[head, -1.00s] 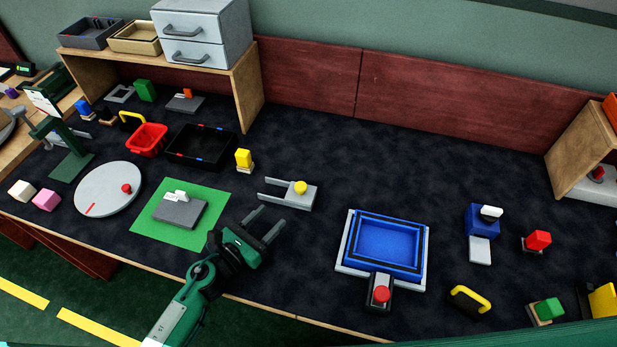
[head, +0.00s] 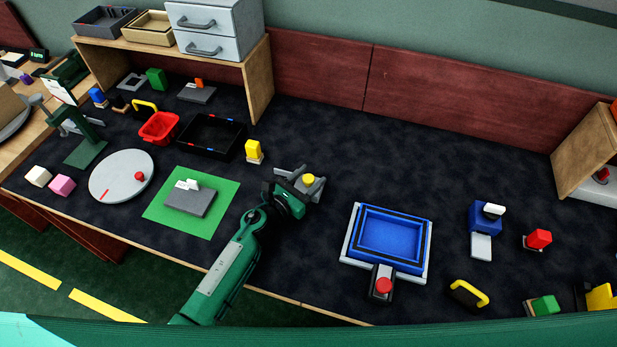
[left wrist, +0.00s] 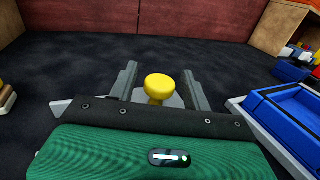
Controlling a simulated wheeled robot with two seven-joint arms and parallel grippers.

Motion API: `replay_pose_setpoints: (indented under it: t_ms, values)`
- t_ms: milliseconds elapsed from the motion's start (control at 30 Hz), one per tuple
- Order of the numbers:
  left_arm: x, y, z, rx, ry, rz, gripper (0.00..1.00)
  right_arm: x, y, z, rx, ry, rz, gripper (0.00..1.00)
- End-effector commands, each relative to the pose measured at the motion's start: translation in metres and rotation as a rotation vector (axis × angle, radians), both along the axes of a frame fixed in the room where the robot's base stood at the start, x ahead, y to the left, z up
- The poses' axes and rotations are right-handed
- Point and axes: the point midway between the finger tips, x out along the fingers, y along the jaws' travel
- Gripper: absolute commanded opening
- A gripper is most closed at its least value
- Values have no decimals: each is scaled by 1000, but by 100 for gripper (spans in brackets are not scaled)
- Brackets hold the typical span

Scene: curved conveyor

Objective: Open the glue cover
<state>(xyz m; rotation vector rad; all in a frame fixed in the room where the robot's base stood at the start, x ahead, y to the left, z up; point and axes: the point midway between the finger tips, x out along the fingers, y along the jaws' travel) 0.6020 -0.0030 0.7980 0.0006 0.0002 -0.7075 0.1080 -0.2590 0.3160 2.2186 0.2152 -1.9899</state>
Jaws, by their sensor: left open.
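A yellow round knob (head: 308,177) stands upright on a grey plate (head: 318,190) in the middle of the table. My left gripper (head: 303,181) is open and low at the plate. In the left wrist view the yellow knob (left wrist: 160,87) is between the two open fingers (left wrist: 159,72), with visible gaps on both sides. The gripper covers much of the plate. I cannot tell for certain which part is the glue cover; nothing in view is labelled as glue. My right gripper is not in view.
A grey block on a green mat (head: 211,221) lies left of my arm. A yellow block (head: 253,149) stands behind left. A blue tray (head: 360,262) with a red knob is to the right. The dark table behind the plate is clear.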

Motion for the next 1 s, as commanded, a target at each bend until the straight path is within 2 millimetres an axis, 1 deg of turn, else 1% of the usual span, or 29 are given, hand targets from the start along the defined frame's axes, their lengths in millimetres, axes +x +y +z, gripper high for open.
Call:
replay_pose_setpoints:
  t_ms: [133,167,200,267,300,400,567,667,700,900,1000]
  values:
    - [0,0,0,0,0,0,49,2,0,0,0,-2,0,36]
    - [0,0,0,0,0,0,45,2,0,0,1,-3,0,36]
    - [0,0,0,0,0,0,37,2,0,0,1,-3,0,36]
    - [0,0,0,0,0,0,25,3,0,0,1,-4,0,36]
    - [0,0,0,0,0,0,18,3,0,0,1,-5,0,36]
    - [0,0,0,0,0,0,0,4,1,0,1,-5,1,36]
    - [1,4,-1,1,-1,1,0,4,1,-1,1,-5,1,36]
    - [6,18,-2,3,-3,2,0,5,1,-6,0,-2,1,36]
    - [8,26,-3,5,-4,2,0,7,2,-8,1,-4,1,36]
    - [20,61,-3,2,-3,2,0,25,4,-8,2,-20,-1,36]
    - [23,71,-1,0,-1,1,0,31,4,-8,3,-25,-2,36]
